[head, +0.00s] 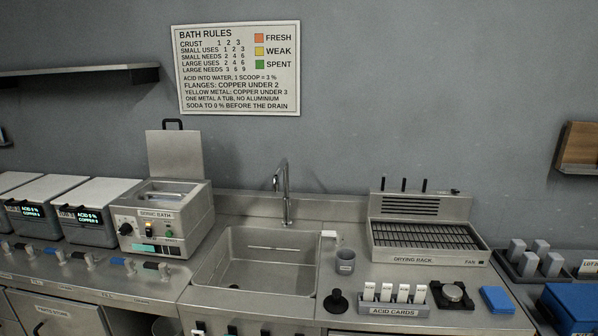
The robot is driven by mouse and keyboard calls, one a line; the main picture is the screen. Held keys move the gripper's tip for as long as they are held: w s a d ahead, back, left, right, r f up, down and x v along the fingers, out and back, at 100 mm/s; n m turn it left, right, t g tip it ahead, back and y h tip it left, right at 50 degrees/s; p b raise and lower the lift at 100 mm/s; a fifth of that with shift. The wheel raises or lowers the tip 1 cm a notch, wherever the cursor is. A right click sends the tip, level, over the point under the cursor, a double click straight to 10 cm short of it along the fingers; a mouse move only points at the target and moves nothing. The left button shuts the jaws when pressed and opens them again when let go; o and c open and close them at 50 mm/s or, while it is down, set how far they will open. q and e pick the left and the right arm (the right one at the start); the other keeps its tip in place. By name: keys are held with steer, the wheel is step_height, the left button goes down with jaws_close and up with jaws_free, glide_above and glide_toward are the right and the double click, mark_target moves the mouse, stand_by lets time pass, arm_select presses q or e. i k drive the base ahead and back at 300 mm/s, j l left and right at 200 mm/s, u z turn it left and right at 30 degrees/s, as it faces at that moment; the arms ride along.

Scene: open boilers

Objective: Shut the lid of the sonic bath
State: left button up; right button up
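The sonic bath (160,222) is a steel box with knobs and small lights on its front, left of the sink. Its lid (175,154) stands open and upright at the back edge, with a black handle (173,121) on top. The open tank shows, with something metallic inside that I cannot make out. Neither of my grippers is in the head view.
Grey lidded tubs (88,208) stand left of the bath. The sink (268,262) with its tall tap (284,190) is to the right, then a grey cup (345,262) and the drying rack (428,238). A shelf (80,71) hangs at upper left.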

mark_target(172, 154)
steer(key=i+j, duration=0.15)
steer(key=j, duration=0.2)
steer(key=i+j, duration=0.2)
steer(key=j, duration=0.15)
steer(key=i+j+u, duration=0.1)
steer(key=j, duration=0.25)
steer(key=i, duration=0.05)
